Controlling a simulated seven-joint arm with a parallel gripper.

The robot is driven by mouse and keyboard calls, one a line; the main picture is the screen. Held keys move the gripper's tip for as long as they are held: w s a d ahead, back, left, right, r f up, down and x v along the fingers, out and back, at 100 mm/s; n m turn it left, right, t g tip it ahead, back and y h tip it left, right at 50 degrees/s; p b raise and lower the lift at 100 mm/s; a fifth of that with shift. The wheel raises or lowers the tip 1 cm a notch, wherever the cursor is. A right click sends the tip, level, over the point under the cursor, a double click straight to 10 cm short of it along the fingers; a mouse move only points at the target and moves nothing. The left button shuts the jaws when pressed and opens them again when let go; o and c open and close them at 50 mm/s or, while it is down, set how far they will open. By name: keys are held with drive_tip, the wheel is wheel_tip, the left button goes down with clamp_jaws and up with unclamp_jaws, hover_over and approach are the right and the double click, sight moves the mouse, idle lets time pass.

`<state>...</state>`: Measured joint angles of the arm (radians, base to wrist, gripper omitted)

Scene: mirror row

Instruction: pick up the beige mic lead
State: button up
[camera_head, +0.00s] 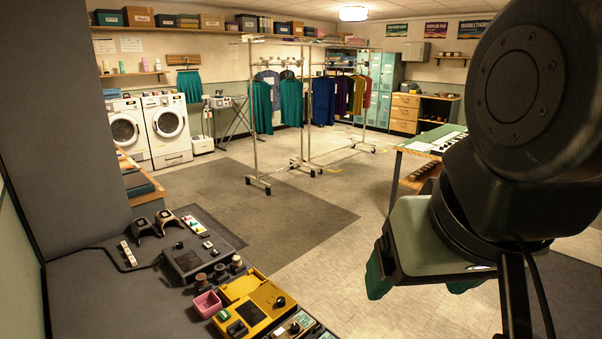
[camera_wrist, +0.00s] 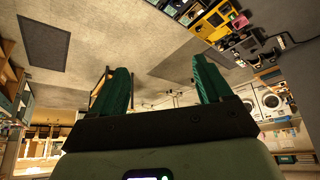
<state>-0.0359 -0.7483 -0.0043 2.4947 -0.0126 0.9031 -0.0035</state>
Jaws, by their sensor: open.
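I cannot clearly make out a beige mic lead in either view. On the grey worktop (camera_head: 85,290) at the lower left of the head view, a pale strip (camera_head: 128,254) has a dark cord running left from it. Small round pieces (camera_head: 219,272) stand behind a yellow device (camera_head: 253,306); they are too small to identify. My gripper (camera_head: 422,286) is open and empty in the air at the right, well away from the worktop. Its green fingers stand wide apart in the wrist view (camera_wrist: 160,78).
A green-topped table (camera_head: 425,148) stands behind my arm. Open floor (camera_head: 330,270) lies between worktop and gripper.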

drive_tip(key=shift+c, duration=0.9)
